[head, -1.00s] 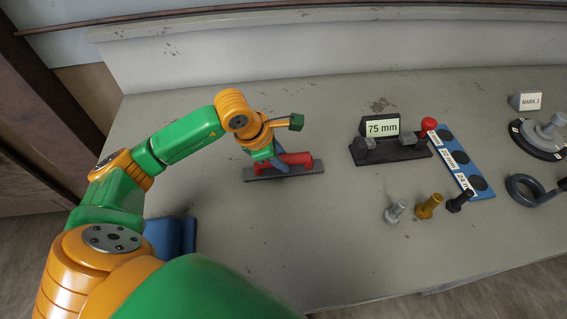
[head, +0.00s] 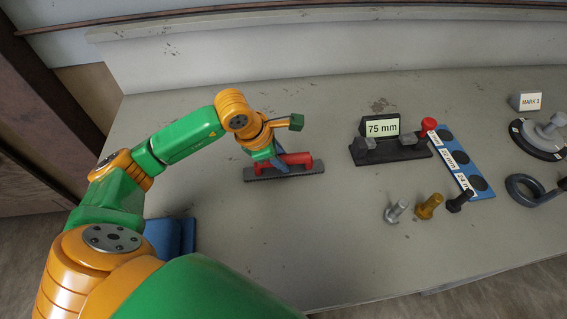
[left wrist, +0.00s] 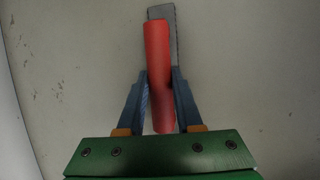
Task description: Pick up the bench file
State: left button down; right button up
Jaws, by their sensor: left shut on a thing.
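The bench file is a dark grey flat bar (head: 285,173) with a red handle (head: 300,159) along its top, lying on the bench left of the middle in the head view. My left gripper (head: 277,165) is down at the file, its blue fingers on either side of the handle. In the left wrist view the two fingers (left wrist: 160,95) are closed on the red handle (left wrist: 158,60), and the grey bar (left wrist: 164,12) shows beyond it. The file appears to rest on the bench. My right gripper is not in view.
Right of the file stand a black gauge block with a "75 mm" sign (head: 382,127), a blue labelled strip (head: 462,165), and several bolts (head: 428,206). A ring-shaped part (head: 524,190) and a "MARK" plate (head: 530,101) are at far right. The bench (head: 310,240) in front of the file is clear.

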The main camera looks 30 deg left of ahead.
aim_at(282, 157)
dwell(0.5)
pick_arm(q)
jog(key=shift+r+p, duration=0.25)
jog(key=shift+p, duration=0.15)
jog(key=shift+r, duration=0.15)
notch_tip(282, 157, up, 3)
jog(key=shift+f+b, duration=0.1)
jog(key=shift+b, duration=0.7)
jog(key=s+d+r+b, duration=0.2)
jog(key=s+r+b, duration=0.1)
jog(key=s+r, duration=0.7)
jog(key=s, duration=0.3)
jog(key=shift+s+d, duration=0.3)
jog(key=shift+s, duration=0.1)
